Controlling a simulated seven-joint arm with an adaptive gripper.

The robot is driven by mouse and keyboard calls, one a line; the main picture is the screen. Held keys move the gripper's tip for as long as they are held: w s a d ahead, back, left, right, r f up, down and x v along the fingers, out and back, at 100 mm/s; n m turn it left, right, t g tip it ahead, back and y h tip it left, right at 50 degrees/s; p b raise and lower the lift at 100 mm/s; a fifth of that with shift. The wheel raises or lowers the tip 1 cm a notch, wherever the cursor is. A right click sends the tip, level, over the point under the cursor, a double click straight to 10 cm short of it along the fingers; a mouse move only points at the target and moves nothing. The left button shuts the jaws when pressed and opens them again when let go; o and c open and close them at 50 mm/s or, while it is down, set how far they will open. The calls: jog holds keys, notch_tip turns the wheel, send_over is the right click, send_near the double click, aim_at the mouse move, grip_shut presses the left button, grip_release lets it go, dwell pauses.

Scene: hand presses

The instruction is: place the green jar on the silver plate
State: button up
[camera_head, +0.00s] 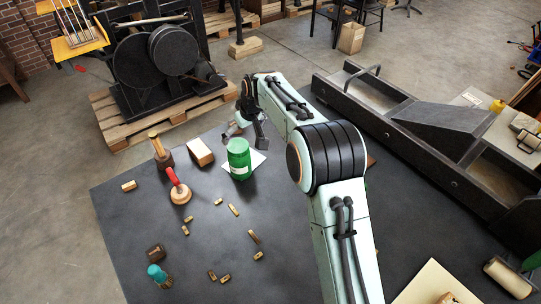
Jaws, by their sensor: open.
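A flat pale square (259,158) shows on both sides of the jar's base. It may be the silver plate, and the jar appears to stand on it, though the jar hides the contact. My gripper (247,134) is open, just behind and above the jar, pointing down. One dark finger hangs by the jar's upper right side. The jar partly hides the rest, and I see nothing held.
A wood-and-white block (200,153), a wooden mallet (160,151) and a red-handled stamp (178,187) stand left of the jar. Several small wooden type blocks (233,210) lie in front. A teal-topped brush (159,275) is near left. A long press bed (430,140) flanks my arm at right.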

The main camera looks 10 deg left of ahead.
jog(key=s+d+r+m+g+h, duration=0.1)
jog(key=s+d+r+m, duration=0.1)
jog(key=s+d+r, duration=0.5)
jog(key=s+d+r+m+h, duration=0.1)
jog(key=s+d+r+m, duration=0.15)
jog(key=s+d, duration=0.8)
jog(key=s+d+f+m+g, duration=0.1)
jog(key=s+d, duration=0.1)
jog(key=s, duration=0.8)
jog(key=s+d+f+m+g, duration=0.1)
jog(key=s+d+m, duration=0.1)
jog(key=s, duration=0.8)
jog(key=shift+d+f, duration=0.35)
jog(key=shift+d, duration=0.4)
